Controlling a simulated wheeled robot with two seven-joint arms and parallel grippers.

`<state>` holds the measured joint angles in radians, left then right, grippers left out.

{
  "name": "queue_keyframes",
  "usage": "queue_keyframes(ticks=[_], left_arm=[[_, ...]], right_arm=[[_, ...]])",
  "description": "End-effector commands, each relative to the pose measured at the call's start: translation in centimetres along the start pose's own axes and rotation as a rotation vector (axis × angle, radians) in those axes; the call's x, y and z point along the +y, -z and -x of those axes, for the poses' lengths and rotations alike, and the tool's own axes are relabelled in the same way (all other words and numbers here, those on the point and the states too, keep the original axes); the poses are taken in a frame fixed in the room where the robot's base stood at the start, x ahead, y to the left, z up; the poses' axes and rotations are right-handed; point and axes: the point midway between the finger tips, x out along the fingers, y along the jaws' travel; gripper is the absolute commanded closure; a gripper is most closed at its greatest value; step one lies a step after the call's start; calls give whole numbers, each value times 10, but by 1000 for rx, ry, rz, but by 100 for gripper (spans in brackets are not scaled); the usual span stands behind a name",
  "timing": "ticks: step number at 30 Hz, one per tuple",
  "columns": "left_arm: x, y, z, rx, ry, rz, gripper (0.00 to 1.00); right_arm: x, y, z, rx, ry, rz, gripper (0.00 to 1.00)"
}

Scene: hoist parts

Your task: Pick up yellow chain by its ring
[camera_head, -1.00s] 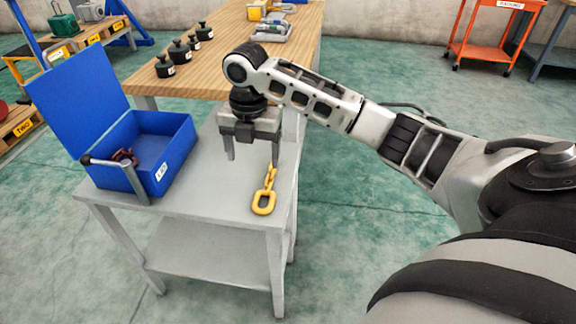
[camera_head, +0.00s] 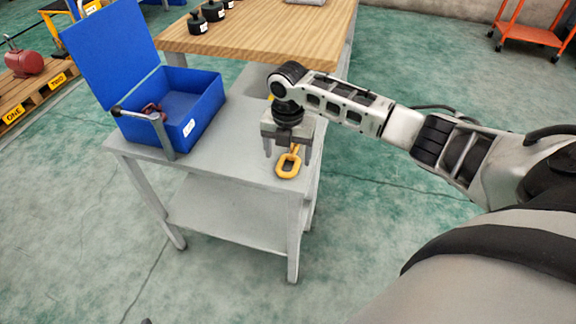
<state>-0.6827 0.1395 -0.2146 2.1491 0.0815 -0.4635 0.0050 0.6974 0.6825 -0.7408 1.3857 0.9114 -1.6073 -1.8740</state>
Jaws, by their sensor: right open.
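The yellow chain (camera_head: 288,164) lies on the grey table near its front right corner. Its large ring points toward me, and its far links are partly hidden by my right gripper. My right gripper (camera_head: 287,157) points down over the chain, with its two fingers apart, one on each side of the chain's upper part. It is open and holds nothing. I cannot tell whether the fingertips touch the table. My left gripper is not in view.
An open blue box (camera_head: 207,107) with a dark red item inside stands on the left of the grey table (camera_head: 225,160). A wooden bench (camera_head: 270,40) with black weights (camera_head: 197,24) adjoins behind. An orange cart (camera_head: 530,33) stands far right. The table's middle is clear.

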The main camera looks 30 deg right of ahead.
Motion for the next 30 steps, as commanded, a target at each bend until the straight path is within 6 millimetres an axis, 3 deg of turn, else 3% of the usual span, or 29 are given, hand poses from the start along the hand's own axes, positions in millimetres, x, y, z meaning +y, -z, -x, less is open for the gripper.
queue_keyframes(ticks=[6,13,14,22,30], left_arm=[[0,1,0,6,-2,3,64],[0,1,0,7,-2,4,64],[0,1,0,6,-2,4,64],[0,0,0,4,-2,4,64],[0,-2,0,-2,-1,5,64]], right_arm=[[0,0,-26,0,0,0,24],[0,0,-28,-1,0,0,24],[0,0,-28,-1,0,0,26],[0,0,-28,-1,-1,0,100],[0,-1,-25,-2,-3,0,100]])
